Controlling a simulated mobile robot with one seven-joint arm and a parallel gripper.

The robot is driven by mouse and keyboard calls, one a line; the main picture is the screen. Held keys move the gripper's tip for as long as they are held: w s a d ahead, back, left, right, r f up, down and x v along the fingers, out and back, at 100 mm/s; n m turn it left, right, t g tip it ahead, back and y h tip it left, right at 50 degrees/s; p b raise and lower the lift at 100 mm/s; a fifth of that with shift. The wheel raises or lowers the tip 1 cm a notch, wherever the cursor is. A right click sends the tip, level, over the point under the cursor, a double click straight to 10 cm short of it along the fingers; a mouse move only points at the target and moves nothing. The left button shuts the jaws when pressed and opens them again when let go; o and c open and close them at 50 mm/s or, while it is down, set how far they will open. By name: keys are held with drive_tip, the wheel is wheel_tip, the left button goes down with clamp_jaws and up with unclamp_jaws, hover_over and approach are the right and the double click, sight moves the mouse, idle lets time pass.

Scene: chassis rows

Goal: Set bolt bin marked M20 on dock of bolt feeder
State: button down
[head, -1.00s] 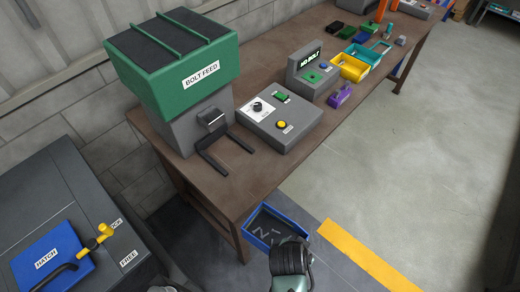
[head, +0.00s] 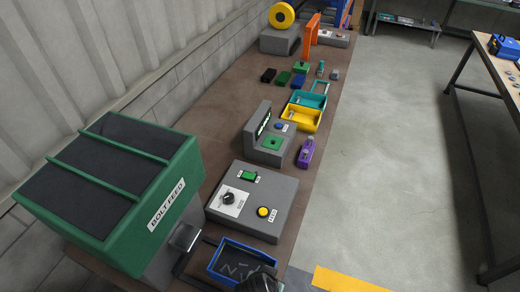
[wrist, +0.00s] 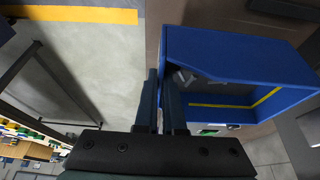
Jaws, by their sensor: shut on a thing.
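A blue bin (head: 213,268) with a dark inside and pale shapes in it is at the bottom of the head view. In the wrist view the bin (wrist: 240,45) is large and tilted in the picture. My gripper (wrist: 160,85) is shut on its near wall. In the head view my gripper (head: 262,282) is cut off by the lower edge. No M20 mark is readable on the bin. The green and grey bolt feeder (head: 120,185) stands at the left. Its dark dock (head: 190,258) is beside the bin, partly hidden; I cannot tell whether they touch.
A grey control box (head: 255,205) with a knob and a yellow button is just behind the bin. Beyond it are a display unit (head: 270,140), a purple part (head: 306,152) and a yellow tray (head: 298,118). Open floor (head: 390,170) lies to the right of the bench.

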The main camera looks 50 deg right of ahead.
sight(236, 275)
wheel_tip(236, 275, down, 5)
drive_tip(key=b, duration=0.4)
drive_tip(key=shift+s+b, duration=0.15)
drive_tip(key=shift+b, duration=0.2)
drive_tip(key=w+a, duration=0.1)
drive_tip(key=w, duration=0.1)
drive_tip(key=w+a+b, duration=0.1)
drive_tip(key=w, duration=0.2)
drive_tip(key=w+a, duration=0.1)
drive_tip(key=w, duration=0.1)
drive_tip(key=shift+w+r+b, duration=0.2)
drive_tip(key=shift+b, duration=0.1)
drive_tip(key=shift+w+a+b, duration=0.2)
drive_tip(key=shift+w, duration=0.3)
drive_tip(key=shift+w+a+b, duration=0.15)
drive_tip(key=shift+w+a, duration=0.05)
drive_tip(key=shift+w, duration=0.3)
drive_tip(key=shift+a+p, duration=0.1)
drive_tip(key=shift+p, duration=0.2)
drive_tip(key=shift+f, duration=0.25)
drive_tip(key=shift+f+b, duration=0.15)
drive_tip(key=shift+b, duration=0.15)
drive_tip(key=c, duration=0.9)
unclamp_jaws()
drive_tip(key=shift+s, duration=0.1)
drive_tip(key=shift+c, duration=0.2)
drive_tip(key=shift+s, duration=0.1)
